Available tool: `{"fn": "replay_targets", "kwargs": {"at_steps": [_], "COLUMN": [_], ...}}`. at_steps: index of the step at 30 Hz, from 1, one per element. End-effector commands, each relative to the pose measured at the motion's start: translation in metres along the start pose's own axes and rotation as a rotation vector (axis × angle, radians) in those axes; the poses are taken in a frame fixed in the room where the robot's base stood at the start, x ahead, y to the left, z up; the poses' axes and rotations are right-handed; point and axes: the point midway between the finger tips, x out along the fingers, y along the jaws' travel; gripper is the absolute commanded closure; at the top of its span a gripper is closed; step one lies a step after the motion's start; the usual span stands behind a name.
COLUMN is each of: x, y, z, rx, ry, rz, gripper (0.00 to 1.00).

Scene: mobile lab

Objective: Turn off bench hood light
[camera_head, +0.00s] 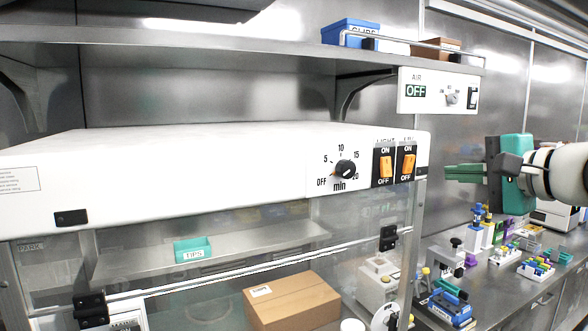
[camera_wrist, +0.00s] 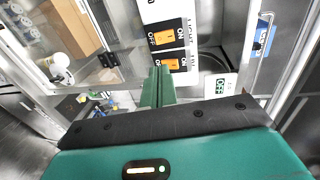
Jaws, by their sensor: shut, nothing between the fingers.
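The white bench hood (camera_head: 200,170) has two orange rocker switches at the right end of its front. The left one, under a LIGHT label, is the light switch (camera_head: 386,166); the other switch (camera_head: 408,162) sits just to its right. Both are marked ON above and OFF below; I cannot tell which way either is pressed. My gripper (camera_head: 447,173) is shut and empty, to the right of the hood and apart from it, its green fingers pointing left. In the wrist view, the shut fingertips (camera_wrist: 158,72) show near the second switch (camera_wrist: 172,65), with the light switch (camera_wrist: 165,39) beyond it.
A timer knob (camera_head: 345,169) is left of the switches. An AIR panel (camera_head: 438,92) reading OFF hangs under the shelf above. The hood's glass front (camera_head: 340,235) is below. The bench at right holds racks (camera_head: 536,268) and a blue-and-white device (camera_head: 448,302).

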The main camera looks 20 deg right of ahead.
Motion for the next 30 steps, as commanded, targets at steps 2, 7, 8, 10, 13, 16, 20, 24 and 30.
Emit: {"fn": "replay_targets", "kwargs": {"at_steps": [2,7,8,10,13,16,20,24,30], "x": [-0.002,0.003,0.006,0.014,0.032,0.052,0.079,0.107,0.136], "y": [0.0,0.001,0.001,0.001,0.001,0.0,0.0,0.0,0.0], "z": [0.0,0.0,0.0,0.0,0.0,0.0,0.0,-0.001,-0.001], "rx": [-0.001,0.0,0.0,-0.001,0.0,0.0,0.0,-0.001,-0.001], "ry": [0.001,-0.001,-0.002,-0.002,-0.004,-0.004,-0.004,-0.004,-0.004], "rz": [-0.001,0.001,0.001,0.002,0.002,0.002,0.003,0.002,0.002], "gripper": [1.0,1.0,1.0,1.0,1.0,1.0,1.0,1.0,1.0]}}
